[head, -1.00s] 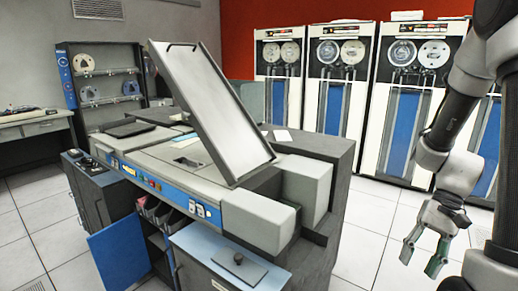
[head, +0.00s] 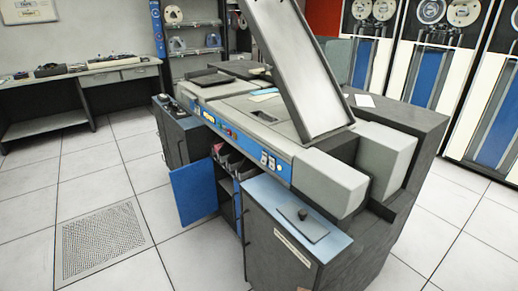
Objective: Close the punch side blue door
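The punch card machine (head: 225,118) stands in the middle of the head view. A blue door (head: 194,192) on its front, low and left of the middle, stands open and swung outward to the left. Beside it is a dark open compartment (head: 226,200) with several bins (head: 231,160) at its top. A narrow blue edge (head: 238,208) shows at the right side of this opening; I cannot tell whether it is a second door. My gripper is not in view now.
A grey cabinet (head: 275,245) with a blue top juts out right of the opening. A floor grille (head: 98,243) lies in the clear tiled floor at the left. A desk (head: 85,85) stands at the back left, and tape cabinets (head: 436,70) stand at the right.

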